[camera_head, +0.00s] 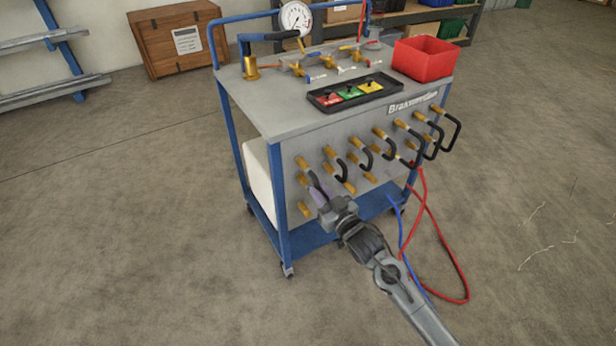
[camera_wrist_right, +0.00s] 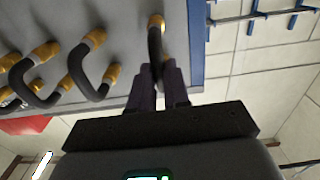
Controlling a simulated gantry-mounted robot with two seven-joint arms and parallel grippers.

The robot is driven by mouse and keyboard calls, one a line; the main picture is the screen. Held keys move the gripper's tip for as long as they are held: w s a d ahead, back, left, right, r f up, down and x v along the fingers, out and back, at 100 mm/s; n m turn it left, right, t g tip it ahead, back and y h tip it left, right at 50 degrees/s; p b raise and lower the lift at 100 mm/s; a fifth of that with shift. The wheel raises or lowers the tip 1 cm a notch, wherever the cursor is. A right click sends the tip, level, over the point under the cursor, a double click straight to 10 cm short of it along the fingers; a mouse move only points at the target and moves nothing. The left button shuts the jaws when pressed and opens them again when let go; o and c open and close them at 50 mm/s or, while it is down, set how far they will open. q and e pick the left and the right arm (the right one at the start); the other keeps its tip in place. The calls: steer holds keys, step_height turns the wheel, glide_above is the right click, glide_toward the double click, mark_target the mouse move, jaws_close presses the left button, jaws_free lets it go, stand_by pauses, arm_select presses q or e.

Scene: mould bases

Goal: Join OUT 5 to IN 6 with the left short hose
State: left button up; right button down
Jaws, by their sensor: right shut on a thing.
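The left short hose (camera_head: 313,180) is a short black hose at the left end of the grey front panel (camera_head: 287,173). In the right wrist view, the hose (camera_wrist_right: 155,45) runs from a brass fitting (camera_wrist_right: 156,21) down between my fingers. My right gripper (camera_head: 322,197) is shut on this hose; its dark fingers (camera_wrist_right: 160,85) also show in the right wrist view. The far end of the hose is hidden by the fingers. A bare brass fitting (camera_head: 305,209) sits low on the panel's left. I cannot read any OUT or IN labels. My left gripper is not in view.
Several bent black hoses (camera_head: 341,166) join other brass fittings to the right. The blue-framed cart carries a black tray (camera_head: 312,99) of coloured tags and a red bin (camera_head: 424,59) on top. Red and blue hoses (camera_head: 461,280) trail on the floor at right.

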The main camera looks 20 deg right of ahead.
steer(key=shift+p+v, duration=2)
steer(key=shift+v, duration=0.45)
steer(key=p+v, duration=0.4)
steer(key=v, duration=0.2)
steer(key=shift+r, duration=0.2)
